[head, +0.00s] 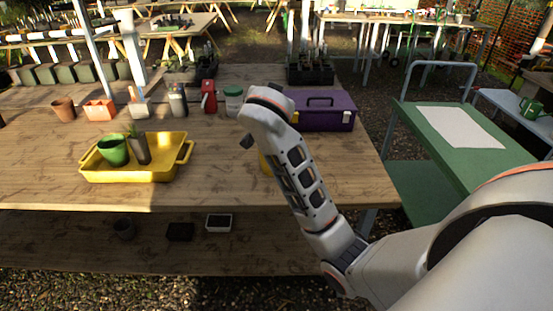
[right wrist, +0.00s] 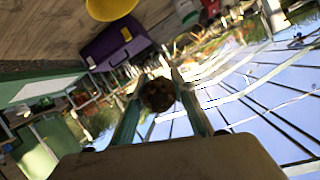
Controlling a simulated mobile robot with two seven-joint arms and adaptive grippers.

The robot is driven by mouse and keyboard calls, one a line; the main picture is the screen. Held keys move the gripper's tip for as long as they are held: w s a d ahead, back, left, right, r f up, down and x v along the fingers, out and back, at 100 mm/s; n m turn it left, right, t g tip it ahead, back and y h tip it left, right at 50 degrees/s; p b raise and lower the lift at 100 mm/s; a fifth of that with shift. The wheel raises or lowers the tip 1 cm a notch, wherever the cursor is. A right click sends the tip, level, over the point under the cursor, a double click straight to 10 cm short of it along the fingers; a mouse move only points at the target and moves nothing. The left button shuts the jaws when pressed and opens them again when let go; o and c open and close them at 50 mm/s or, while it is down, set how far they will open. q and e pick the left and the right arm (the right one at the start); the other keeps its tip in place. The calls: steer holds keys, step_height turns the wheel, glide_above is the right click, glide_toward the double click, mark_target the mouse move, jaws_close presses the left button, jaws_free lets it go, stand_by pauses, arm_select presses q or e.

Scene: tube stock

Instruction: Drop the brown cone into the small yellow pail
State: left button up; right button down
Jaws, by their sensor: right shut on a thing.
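My right gripper (right wrist: 157,82) is shut on the brown cone (right wrist: 158,95), a dark, rough, rounded thing held between the two fingers in the right wrist view. In the head view my right arm reaches over the wooden table, and its own links hide most of the gripper and the cone. My left gripper is in neither view.
A yellow tray (head: 130,175) with a green pot (head: 113,150) and a dark cup stands left on the table. A purple toolbox (head: 322,112) is behind my forearm. Pots, a red bottle (head: 208,96) and a jar (head: 233,101) line the back. The table's front middle is clear.

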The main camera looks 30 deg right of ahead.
steer(key=w+d+f+m+g+h+b, duration=0.1)
steer(key=w+d+f+m+g+h, duration=0.1)
steer(key=f, duration=0.4)
steer(key=w+d+f+m+g+h+b, duration=0.2)
steer(key=d+f+m+g, duration=0.1)
steer(key=f, duration=0.3)
steer(key=shift+w+d+f+m+h, duration=0.35)
steer(key=shift+d+m+h, duration=0.05)
steer(key=shift+d, duration=0.4)
steer(key=c, duration=1.6)
jaws_free()
